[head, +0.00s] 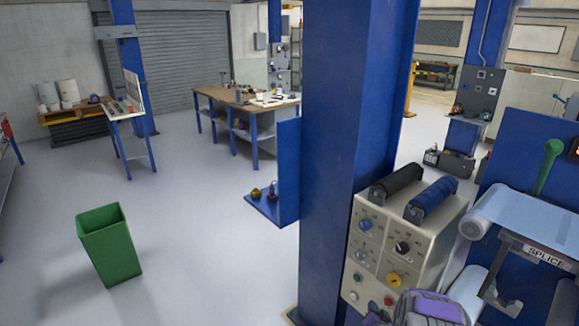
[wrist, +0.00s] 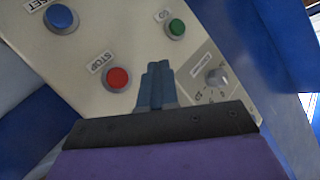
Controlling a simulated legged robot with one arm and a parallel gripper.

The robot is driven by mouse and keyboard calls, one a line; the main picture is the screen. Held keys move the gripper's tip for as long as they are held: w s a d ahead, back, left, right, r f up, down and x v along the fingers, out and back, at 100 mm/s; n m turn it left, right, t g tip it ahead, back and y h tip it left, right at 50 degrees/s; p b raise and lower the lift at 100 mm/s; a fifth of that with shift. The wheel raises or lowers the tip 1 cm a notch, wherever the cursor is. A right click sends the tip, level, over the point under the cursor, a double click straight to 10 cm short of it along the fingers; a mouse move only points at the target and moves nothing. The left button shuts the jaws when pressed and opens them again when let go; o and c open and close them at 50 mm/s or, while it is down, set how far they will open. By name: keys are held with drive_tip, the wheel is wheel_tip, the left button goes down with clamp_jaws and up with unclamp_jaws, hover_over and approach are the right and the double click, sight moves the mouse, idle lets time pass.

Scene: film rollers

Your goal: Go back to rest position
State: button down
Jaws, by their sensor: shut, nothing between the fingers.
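My gripper (wrist: 156,88) is shut and empty in the wrist view. Its fingertips point at the face of a beige control panel (wrist: 118,32). The fingers lie between a red STOP button (wrist: 117,78) on the left and a grey knob (wrist: 216,77) on the right. A green button (wrist: 176,28) is above and a blue RESET button (wrist: 61,18) is at the upper left. I cannot tell whether the fingertips touch the panel. In the head view my purple and grey arm (head: 432,307) is low at the right, in front of the control box (head: 382,235).
A blue column (head: 350,150) stands left of the control box. A black roller (head: 397,184) and a blue roller (head: 433,199) lie on the box. A film machine with a SPLICE label (head: 544,256) is at the right. A green bin (head: 109,245) stands on open floor at left.

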drive_tip(key=s+a+r+n+g, duration=0.1)
drive_tip(key=a+r+n+g, duration=0.2)
drive_tip(key=r, duration=0.9)
drive_tip(key=s+a+r+n+g, duration=0.1)
drive_tip(key=s+a+r+g, duration=0.4)
drive_tip(key=s+r, duration=0.55)
drive_tip(key=s+a+r+n+g, duration=0.1)
drive_tip(key=s+a+r+g, duration=0.1)
drive_tip(key=s, duration=1.1)
drive_tip(key=s+a+r+n+g+y, duration=0.1)
drive_tip(key=s+a+r+g, duration=0.2)
drive_tip(key=s+r, duration=0.4)
drive_tip(key=s+a+r+n+g, duration=0.1)
drive_tip(key=s+a+r+g, duration=0.2)
drive_tip(key=s, duration=1.5)
drive_tip(key=shift+s+a+r+n+y, duration=0.3)
drive_tip(key=shift+s+a+r, duration=0.05)
drive_tip(key=shift+a+r, duration=0.55)
